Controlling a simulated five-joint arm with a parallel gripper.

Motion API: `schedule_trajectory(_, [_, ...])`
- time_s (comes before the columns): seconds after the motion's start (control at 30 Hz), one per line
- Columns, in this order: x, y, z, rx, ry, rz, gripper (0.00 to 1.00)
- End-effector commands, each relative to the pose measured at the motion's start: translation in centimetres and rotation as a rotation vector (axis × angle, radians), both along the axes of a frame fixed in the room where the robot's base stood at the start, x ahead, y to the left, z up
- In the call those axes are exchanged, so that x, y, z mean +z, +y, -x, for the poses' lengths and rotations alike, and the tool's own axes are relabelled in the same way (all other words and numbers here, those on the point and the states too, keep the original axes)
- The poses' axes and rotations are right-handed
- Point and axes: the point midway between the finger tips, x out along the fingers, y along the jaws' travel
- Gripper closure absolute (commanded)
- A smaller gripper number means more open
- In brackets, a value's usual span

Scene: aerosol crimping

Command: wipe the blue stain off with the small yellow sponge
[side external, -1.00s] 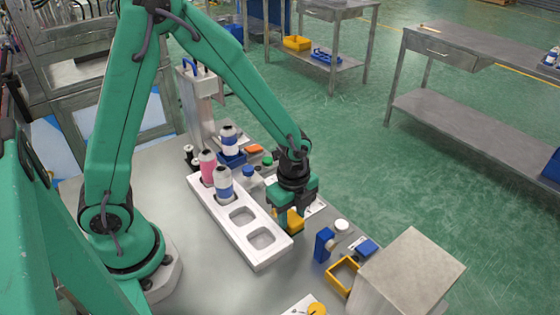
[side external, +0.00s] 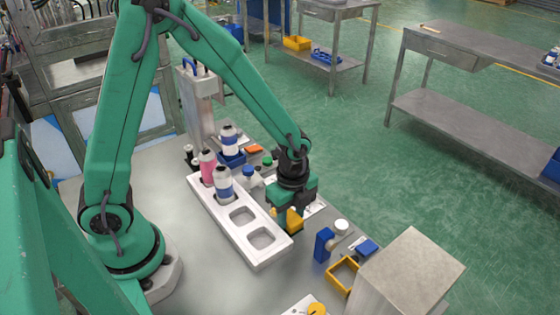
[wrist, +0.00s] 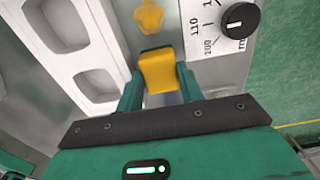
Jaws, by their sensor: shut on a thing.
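My gripper (wrist: 155,85) is shut on the small yellow sponge (wrist: 158,70), which sits between the two green fingers in the wrist view. In the side view my gripper (side external: 287,215) and the sponge (side external: 295,221) are low over the table, just right of the white tray. I cannot tell whether the sponge touches the table. A yellow-orange blotchy stain (wrist: 148,16) lies on the grey surface just beyond the sponge in the wrist view. I see no blue stain in either view; the side view shows no clear stain.
The white tray (side external: 270,258) has empty pockets near my gripper and bottles (side external: 223,183) farther back. A black dial (wrist: 240,20) on a white scale plate is right of the stain. A blue block (side external: 323,245), a yellow open box (side external: 343,276) and a grey box (side external: 415,270) stand at right.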

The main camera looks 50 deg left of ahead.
Motion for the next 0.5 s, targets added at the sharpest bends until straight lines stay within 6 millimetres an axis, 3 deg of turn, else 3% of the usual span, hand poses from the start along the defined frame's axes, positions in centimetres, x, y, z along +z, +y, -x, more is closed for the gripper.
schedule_trajectory(0.2, [-0.2,-1.4,0.0,-0.002,0.0,0.0,0.81])
schedule_trajectory(0.5, [-0.2,-1.8,0.0,-0.001,-0.001,0.0,0.81])
